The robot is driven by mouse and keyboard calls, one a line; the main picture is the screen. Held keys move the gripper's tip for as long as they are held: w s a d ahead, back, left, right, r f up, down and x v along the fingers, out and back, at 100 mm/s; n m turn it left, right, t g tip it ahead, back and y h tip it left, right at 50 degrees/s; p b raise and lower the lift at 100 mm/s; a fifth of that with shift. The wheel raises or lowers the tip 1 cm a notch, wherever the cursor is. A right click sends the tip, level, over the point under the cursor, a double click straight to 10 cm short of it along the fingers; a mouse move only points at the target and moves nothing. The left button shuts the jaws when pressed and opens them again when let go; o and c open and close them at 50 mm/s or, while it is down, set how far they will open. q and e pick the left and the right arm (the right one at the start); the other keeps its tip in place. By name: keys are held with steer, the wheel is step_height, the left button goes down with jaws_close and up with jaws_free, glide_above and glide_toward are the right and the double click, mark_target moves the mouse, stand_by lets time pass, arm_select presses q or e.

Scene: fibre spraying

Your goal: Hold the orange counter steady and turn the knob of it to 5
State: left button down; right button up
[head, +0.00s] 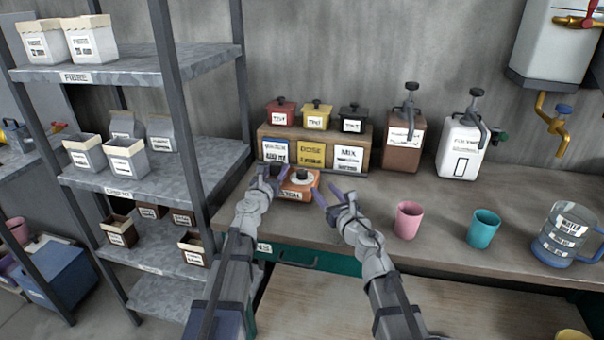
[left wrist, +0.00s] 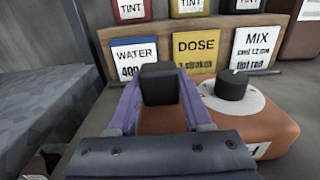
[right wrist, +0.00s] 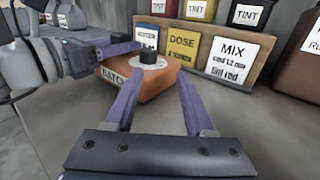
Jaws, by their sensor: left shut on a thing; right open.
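The orange counter (head: 298,192) stands on the bench in front of the wooden sign box. On top it has a white dial (left wrist: 250,104) with a black knob (left wrist: 233,85); the knob also shows in the right wrist view (right wrist: 149,58). My left gripper (head: 268,178) is shut on the counter's left end, where a dark block (left wrist: 158,84) shows between its purple fingers. My right gripper (head: 328,194) is open and empty, to the right of the counter, with its fingers pointing toward it. The number the knob points to is too small to read.
The sign box (head: 312,150) with water, dose and mix labels stands behind the counter, with small tint pots on top. A pink cup (head: 407,220), a teal cup (head: 483,228) and a jug (head: 566,235) stand right. A shelf rack (head: 150,65) is on the left.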

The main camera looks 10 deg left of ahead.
mark_target(305, 175)
steer(key=shift+s+a+n+g+y, duration=0.15)
steer(key=shift+s+n+g+y, duration=0.1)
steer(key=shift+n+g+y, duration=0.65)
steer(key=x, duration=1.2)
steer(key=shift+r, duration=0.2)
jaws_close()
